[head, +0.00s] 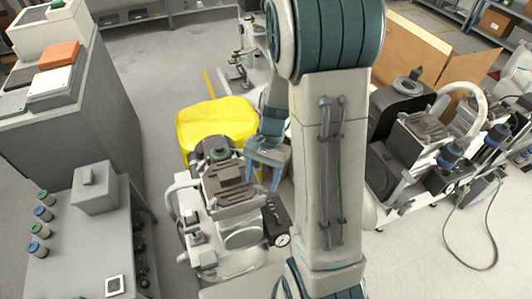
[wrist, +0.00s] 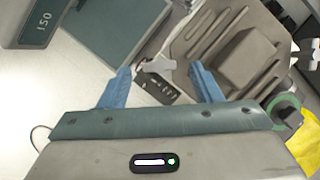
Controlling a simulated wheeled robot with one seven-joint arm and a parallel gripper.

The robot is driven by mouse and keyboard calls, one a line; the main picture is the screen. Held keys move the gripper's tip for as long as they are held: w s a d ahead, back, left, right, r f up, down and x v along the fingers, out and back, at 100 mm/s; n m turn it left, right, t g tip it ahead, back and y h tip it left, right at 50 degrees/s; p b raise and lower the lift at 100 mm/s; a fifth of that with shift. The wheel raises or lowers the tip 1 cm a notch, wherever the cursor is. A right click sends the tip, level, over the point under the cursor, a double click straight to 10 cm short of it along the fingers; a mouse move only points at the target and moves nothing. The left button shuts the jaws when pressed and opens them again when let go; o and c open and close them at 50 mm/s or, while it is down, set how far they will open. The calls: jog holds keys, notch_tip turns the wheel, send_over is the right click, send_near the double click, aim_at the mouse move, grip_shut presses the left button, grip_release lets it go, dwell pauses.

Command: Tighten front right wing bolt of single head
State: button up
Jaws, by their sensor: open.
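The single-head compressor (head: 232,190) stands in the middle of the head view, with a ribbed grey head on top. My gripper (head: 262,183) is at the right side of that head, pointing down. In the wrist view the ribbed head (wrist: 225,45) fills the upper right. A small light-grey winged piece (wrist: 158,66), which looks like the wing bolt, sits just beyond and between the fingertips of my gripper (wrist: 162,82). The blue fingers are spread wide apart and hold nothing. I cannot see either finger touching the bolt. In the head view the bolt is too small or hidden to make out.
A black box with white markings (wrist: 156,87) lies beyond the fingers. A yellow covered thing (head: 215,122) stands behind the compressor. A larger compressor unit (head: 425,145) is at the right, with a cable on the floor. A grey cabinet (head: 85,240) stands at the left.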

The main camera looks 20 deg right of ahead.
jog(key=p+v, duration=0.1)
jog(key=v, duration=1.1)
jog(key=shift+s+a, duration=0.1)
jog(key=s+a+r+n+t+h+p, duration=0.3)
jog(key=s+r+n+t, duration=0.3)
jog(key=s+r+n, duration=0.3)
jog(key=shift+s+a+r+p, duration=0.5)
jog(key=shift+s+a+p, duration=0.25)
jog(key=shift+s, duration=0.25)
jog(key=shift+d, duration=0.15)
